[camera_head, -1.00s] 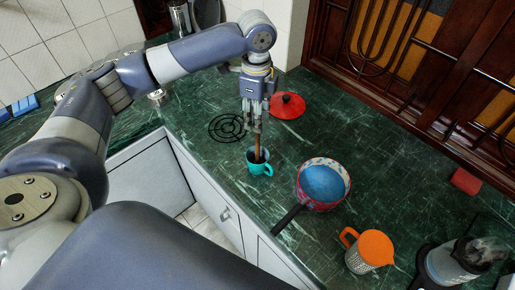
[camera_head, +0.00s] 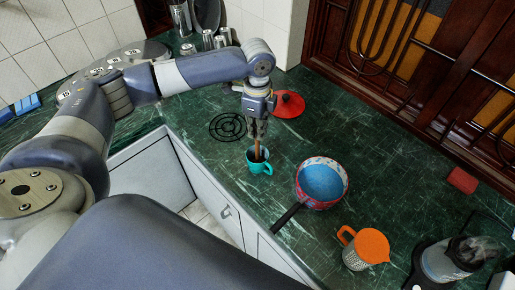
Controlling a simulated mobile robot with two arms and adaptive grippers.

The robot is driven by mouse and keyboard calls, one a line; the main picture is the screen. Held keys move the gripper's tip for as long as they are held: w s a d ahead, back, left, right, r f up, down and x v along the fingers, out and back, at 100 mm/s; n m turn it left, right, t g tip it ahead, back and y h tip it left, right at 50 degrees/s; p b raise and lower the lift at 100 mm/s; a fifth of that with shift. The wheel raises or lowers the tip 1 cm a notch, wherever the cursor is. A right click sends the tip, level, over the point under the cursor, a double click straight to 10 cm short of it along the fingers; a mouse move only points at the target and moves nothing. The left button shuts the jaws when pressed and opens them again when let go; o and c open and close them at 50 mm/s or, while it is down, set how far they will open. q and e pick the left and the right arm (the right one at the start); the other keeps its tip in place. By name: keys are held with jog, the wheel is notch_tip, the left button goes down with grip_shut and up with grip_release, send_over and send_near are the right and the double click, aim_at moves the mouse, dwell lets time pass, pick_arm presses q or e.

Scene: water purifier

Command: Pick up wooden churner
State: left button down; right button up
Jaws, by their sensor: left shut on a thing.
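The wooden churner (camera_head: 257,146) is a thin brown stick standing upright in a teal mug (camera_head: 260,166). Its lower end is hidden inside the mug. My left gripper (camera_head: 257,132) comes down from above and is shut on the churner's upper part, just over the mug. The mug stands on the green marble counter near its front edge. My right gripper is not in view.
A red and blue pan (camera_head: 322,184) with a dark handle stands right of the mug. A black trivet (camera_head: 227,127) and a red lid (camera_head: 288,104) lie behind. An orange-lidded jug (camera_head: 366,249) and a blender (camera_head: 447,262) stand at front right. Metal cups (camera_head: 188,49) stand at the back.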

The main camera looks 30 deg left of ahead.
pick_arm(q)
notch_tip(320, 180, up, 9)
jog(key=shift+r+b, duration=0.15)
jog(key=shift+b, duration=1.1)
jog(key=shift+r, duration=0.4)
jog(key=shift+w+d, duration=0.1)
